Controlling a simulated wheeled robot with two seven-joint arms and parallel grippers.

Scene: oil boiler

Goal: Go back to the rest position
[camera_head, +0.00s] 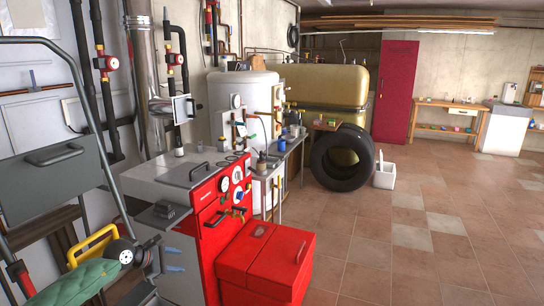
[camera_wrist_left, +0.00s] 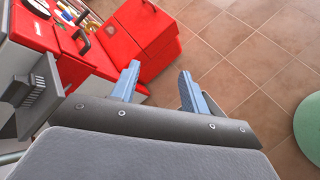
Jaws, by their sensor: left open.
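My left gripper (camera_head: 174,258) is in the lower left of the head view, in front of the red and grey boiler (camera_head: 208,212). Its two blue fingers are apart with nothing between them. In the left wrist view the open fingers (camera_wrist_left: 158,86) point toward the red box (camera_wrist_left: 143,35) and the tiled floor (camera_wrist_left: 240,60). I see no contact between the fingers and the boiler or the box. My right gripper is in neither view.
The red box (camera_head: 268,265) stands on the floor beside the boiler. Behind are a white tank (camera_head: 237,100), a black tire (camera_head: 343,160) and a white bin (camera_head: 385,177). A pink cabinet (camera_head: 396,92) stands at the back. The tiled floor on the right is clear.

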